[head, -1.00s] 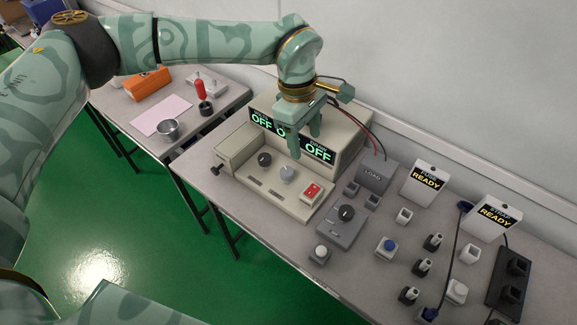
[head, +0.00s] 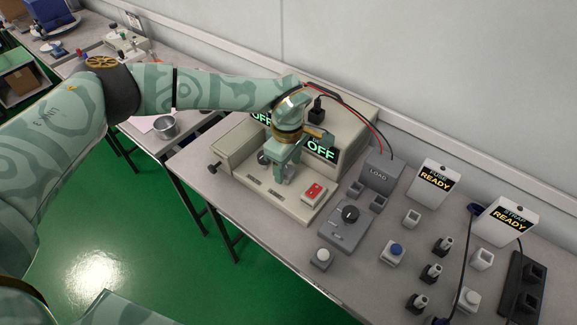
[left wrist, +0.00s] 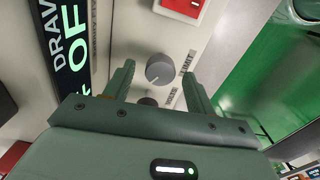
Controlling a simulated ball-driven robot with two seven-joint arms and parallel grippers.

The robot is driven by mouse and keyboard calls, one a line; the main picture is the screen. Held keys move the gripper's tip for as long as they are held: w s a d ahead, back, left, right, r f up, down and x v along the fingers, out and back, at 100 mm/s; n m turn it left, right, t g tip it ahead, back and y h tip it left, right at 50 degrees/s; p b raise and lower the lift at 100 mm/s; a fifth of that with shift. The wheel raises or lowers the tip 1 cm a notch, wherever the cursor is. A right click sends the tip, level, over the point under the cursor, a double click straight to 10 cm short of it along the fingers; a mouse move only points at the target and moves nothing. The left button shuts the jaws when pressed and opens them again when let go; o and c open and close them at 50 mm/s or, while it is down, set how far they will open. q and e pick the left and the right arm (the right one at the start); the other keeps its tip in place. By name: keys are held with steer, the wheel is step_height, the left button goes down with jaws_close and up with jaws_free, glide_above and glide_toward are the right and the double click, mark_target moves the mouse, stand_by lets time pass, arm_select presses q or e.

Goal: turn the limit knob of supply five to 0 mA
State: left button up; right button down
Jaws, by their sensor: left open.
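The bench supply (head: 240,148) is a beige box on the grey table, with a dark display reading OFF (head: 320,153). On its low front panel is a grey knob, clear in the left wrist view (left wrist: 159,68), with a light line on its face. A dark knob (head: 262,157) sits beside it, partly hidden by the gripper; it also shows in the left wrist view (left wrist: 147,101). My left gripper (head: 279,174) points down over the panel, open, its fingers on either side of the grey knob. Contact cannot be told. My right gripper is out of view.
A red switch (head: 313,191) is right of the knobs. Red and black leads run behind the gripper.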

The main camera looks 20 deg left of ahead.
arm_select(q)
steer(key=shift+f, duration=0.3)
steer(key=c, duration=1)
steer(key=shift+r, duration=0.1)
